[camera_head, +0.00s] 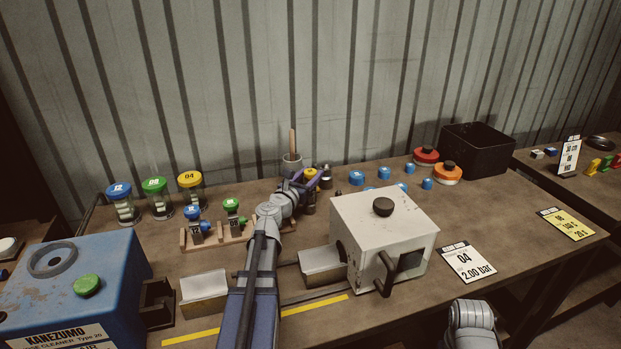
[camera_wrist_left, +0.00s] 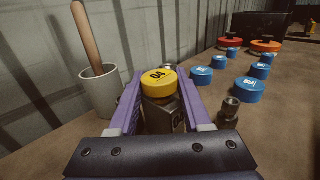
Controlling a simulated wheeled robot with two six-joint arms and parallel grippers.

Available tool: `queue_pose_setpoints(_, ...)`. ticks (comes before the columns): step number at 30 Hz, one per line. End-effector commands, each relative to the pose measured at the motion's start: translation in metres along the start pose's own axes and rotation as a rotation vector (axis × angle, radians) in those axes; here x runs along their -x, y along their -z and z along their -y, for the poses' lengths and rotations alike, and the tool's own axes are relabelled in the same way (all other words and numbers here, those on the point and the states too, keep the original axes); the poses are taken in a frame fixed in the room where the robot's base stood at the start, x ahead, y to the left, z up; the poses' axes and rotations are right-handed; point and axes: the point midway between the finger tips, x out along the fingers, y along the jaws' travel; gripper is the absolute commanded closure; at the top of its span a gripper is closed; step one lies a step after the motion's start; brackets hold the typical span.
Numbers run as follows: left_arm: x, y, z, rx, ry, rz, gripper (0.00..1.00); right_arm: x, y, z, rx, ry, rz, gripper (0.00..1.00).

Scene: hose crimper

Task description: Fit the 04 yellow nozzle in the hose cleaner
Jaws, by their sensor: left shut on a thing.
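The yellow nozzle (camera_wrist_left: 159,82) has a round yellow cap marked 04 on a grey metal body. My left gripper (camera_wrist_left: 160,96) has its two purple fingers on either side of it and is shut on it. In the head view the left gripper (camera_head: 306,184) is at the back of the bench, partly hiding the yellow nozzle (camera_head: 310,174). The hose cleaner (camera_head: 72,290) is a blue box at the front left with a green knob on top. My right gripper is not in view; only a grey part of my right arm shows at the bottom.
A wooden rack (camera_head: 217,238) holds a blue and a green nozzle. A grey cup (camera_head: 291,167) with a wooden-handled tool stands beside the left gripper. A white crimper box (camera_head: 385,235) stands in the middle. Several blue caps, jars (camera_head: 158,200) and a black bin (camera_head: 480,150) are around.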

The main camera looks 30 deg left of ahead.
Motion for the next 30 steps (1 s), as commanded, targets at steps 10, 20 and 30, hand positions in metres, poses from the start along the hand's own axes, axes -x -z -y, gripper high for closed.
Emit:
queue_pose_setpoints(10, 0.000, 0.003, 0.000, 0.000, 0.000, 0.000, 0.32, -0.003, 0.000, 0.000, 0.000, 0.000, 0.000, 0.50)
queue_pose_setpoints(20, 0.000, 0.003, 0.000, 0.000, 0.000, 0.000, 0.21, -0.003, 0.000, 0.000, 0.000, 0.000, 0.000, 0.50)
queue_pose_setpoints(30, 0.024, 0.000, 0.001, 0.000, -0.001, 0.000, 0.21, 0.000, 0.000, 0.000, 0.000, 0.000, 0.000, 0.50)
